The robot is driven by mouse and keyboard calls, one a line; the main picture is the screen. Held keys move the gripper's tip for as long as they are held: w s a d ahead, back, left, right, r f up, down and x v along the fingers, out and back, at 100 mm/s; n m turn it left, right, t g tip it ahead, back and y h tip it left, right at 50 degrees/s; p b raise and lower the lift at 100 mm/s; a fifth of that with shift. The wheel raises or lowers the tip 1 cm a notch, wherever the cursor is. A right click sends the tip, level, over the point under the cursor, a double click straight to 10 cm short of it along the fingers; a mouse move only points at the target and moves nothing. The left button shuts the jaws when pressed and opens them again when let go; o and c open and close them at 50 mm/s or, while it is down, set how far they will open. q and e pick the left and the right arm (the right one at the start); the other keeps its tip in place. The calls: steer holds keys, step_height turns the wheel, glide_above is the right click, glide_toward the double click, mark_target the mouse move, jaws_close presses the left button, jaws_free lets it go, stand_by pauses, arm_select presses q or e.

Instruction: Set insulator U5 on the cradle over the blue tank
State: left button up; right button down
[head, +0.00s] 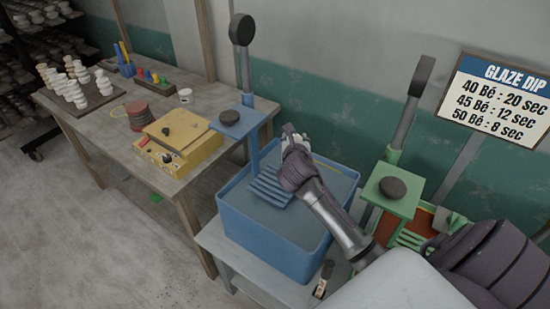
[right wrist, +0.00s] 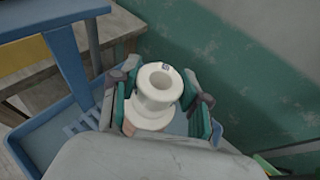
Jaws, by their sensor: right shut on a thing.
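My right gripper (head: 292,138) is over the back part of the blue tank (head: 262,238) in the head view. In the right wrist view the right gripper (right wrist: 163,103) is shut on a white spool-shaped insulator (right wrist: 158,84), its hollow end facing the camera. A small dark mark on its rim is too small to read. The blue slatted cradle (head: 268,192) sits at the left inside of the tank, joined to a blue lever stand. It is partly hidden by my gripper in the right wrist view. The insulator is apart from the cradle. My left gripper is not in view.
A green lever stand (head: 394,200) with its own tank is at the right. The wooden table (head: 95,120) at the left holds a yellow box (head: 172,138), a red tin (head: 141,117) and a board of white insulators (head: 75,88). A glaze dip sign (head: 497,100) hangs at the right.

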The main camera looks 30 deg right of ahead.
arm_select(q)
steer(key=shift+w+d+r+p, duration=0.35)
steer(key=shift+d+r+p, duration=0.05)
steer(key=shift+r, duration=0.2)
arm_select(e)
steer(key=w+a+f, duration=0.3)
steer(key=a+f, duration=0.1)
steer(key=f, duration=0.4)
steer(key=shift+w, duration=0.4)
steer(key=c, duration=0.9)
jaws_free()
steer(key=shift+a, duration=0.1)
steer(key=o, duration=0.3)
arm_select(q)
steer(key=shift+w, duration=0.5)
arm_select(e)
steer(key=shift+o, duration=0.2)
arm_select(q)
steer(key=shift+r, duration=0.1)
